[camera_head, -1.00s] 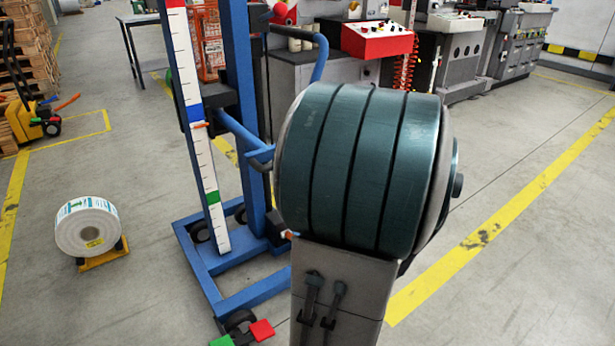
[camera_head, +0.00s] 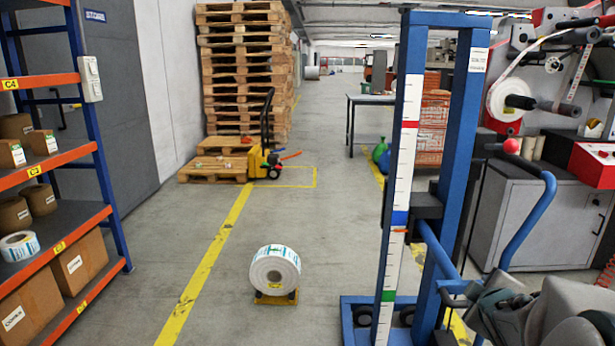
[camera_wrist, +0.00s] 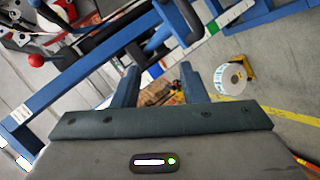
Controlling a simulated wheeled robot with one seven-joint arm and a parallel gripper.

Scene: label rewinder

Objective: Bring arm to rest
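My gripper (camera_wrist: 159,78) shows in the wrist view with two dark blue-green fingers apart. Nothing is seen held between them, and the floor and distant items show through the gap. A blue lift frame (camera_head: 462,130) with a white scale stands close to the arm. Blue bars also cross the wrist view (camera_wrist: 80,85).
A label roll (camera_head: 275,270) rests on a small yellow stand on the floor; it also shows in the wrist view (camera_wrist: 230,80). Orange shelves (camera_head: 65,160) with boxes stand left. A pallet stack (camera_head: 243,70) and yellow pallet truck (camera_head: 262,165) are behind.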

